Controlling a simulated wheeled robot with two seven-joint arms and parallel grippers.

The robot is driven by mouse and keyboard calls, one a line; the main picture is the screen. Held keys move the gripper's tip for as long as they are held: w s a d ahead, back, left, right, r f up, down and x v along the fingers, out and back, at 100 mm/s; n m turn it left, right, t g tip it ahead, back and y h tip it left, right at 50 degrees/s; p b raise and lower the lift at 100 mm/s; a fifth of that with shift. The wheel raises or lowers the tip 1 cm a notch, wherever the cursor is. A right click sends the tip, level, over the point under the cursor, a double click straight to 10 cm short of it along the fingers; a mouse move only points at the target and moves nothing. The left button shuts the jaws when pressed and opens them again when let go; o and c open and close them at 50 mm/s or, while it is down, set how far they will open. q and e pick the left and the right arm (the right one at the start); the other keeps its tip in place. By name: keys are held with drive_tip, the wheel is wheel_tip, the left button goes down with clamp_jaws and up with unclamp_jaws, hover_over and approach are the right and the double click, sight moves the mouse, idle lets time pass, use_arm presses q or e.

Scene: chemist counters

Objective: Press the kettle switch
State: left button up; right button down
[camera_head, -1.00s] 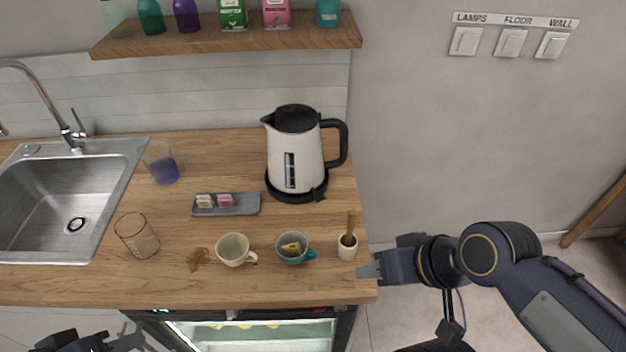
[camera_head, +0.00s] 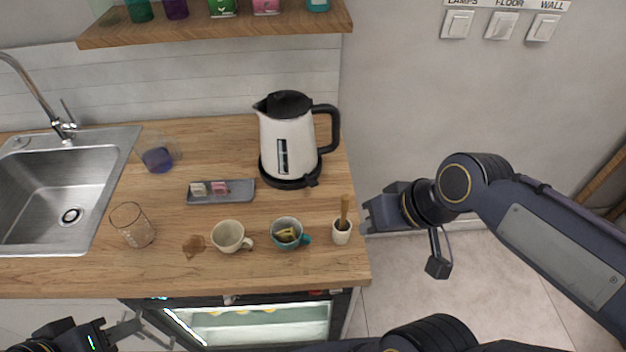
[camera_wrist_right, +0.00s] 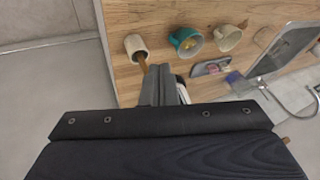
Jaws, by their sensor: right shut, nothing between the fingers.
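The white kettle (camera_head: 287,138) with black lid and handle stands upright on its black base near the counter's right end. A small black tab, apparently the switch (camera_head: 313,181), sticks out low at the base's front right. My right gripper (camera_head: 366,216) is shut and empty, just off the counter's right edge, to the right of and nearer than the kettle. In the right wrist view my right gripper (camera_wrist_right: 158,84) hides most of the kettle. My left gripper (camera_head: 132,326) is at the bottom left, in front of the counter, partly cut off; its opening is unclear.
A white pot (camera_head: 341,232) with a wooden stick stands close beside my right gripper. A teal cup (camera_head: 286,235), a cream cup (camera_head: 229,238), a glass (camera_head: 131,226) and a grey tray (camera_head: 221,196) stand on the counter (camera_head: 215,278). Free room lies right of the counter.

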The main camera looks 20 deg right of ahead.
drive_tip(key=w+d+g+h+p, duration=0.1)
drive_tip(key=w+g+p, duration=0.1)
drive_tip(key=w, duration=1)
drive_tip(key=n+g+h+p, duration=0.1)
drive_tip(key=n+g+h, duration=0.1)
drive_tip(key=h, duration=0.1)
approach(313, 183)
drive_tip(key=shift+s+d+r, duration=0.2)
drive_tip(key=shift+r, duration=0.1)
drive_tip(key=shift+w+f+b, duration=0.15)
drive_tip(key=shift+f+b, duration=0.95)
drive_tip(key=shift+f, duration=0.6)
drive_tip(key=shift+w+f+b, duration=0.15)
drive_tip(key=shift+f+b, duration=0.95)
drive_tip(key=shift+f, duration=0.65)
